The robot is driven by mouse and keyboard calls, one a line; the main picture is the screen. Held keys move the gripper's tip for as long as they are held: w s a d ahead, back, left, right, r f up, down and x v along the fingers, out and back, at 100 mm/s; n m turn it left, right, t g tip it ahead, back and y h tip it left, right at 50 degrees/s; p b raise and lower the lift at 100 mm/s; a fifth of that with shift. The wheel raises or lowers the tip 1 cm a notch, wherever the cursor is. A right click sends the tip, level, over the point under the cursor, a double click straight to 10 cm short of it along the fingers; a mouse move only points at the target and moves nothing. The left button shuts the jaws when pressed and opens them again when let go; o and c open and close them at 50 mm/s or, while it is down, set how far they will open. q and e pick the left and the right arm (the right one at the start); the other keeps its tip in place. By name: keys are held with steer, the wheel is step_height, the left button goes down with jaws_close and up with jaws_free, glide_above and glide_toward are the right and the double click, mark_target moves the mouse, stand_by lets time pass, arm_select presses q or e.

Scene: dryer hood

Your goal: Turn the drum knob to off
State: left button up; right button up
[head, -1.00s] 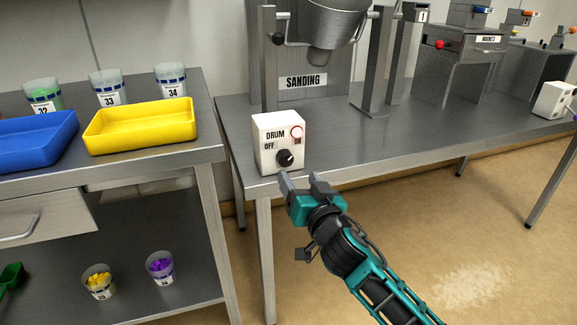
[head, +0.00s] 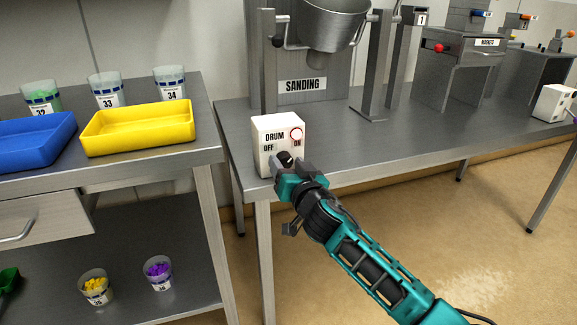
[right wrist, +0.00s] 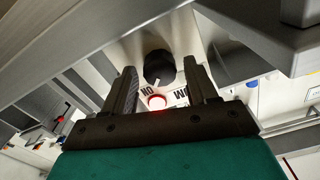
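The white DRUM box (head: 264,165) stands at the front left corner of the steel bench, with OFF at left and ON at right on its face. Its black knob (head: 285,157) is partly hidden by my right gripper (head: 284,167) in the head view. In the right wrist view the knob (right wrist: 158,66) shows between the two fingers of the open right gripper (right wrist: 160,66), with a gap on each side. The knob's white mark points towards ON. The ring light (head: 297,133) glows red. My left gripper is not in view.
A yellow tray (head: 140,139) and a blue tray (head: 35,150) sit on the left table. The bench top (head: 345,150) right of the box is clear.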

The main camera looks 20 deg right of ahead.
steer(key=c, duration=0.9)
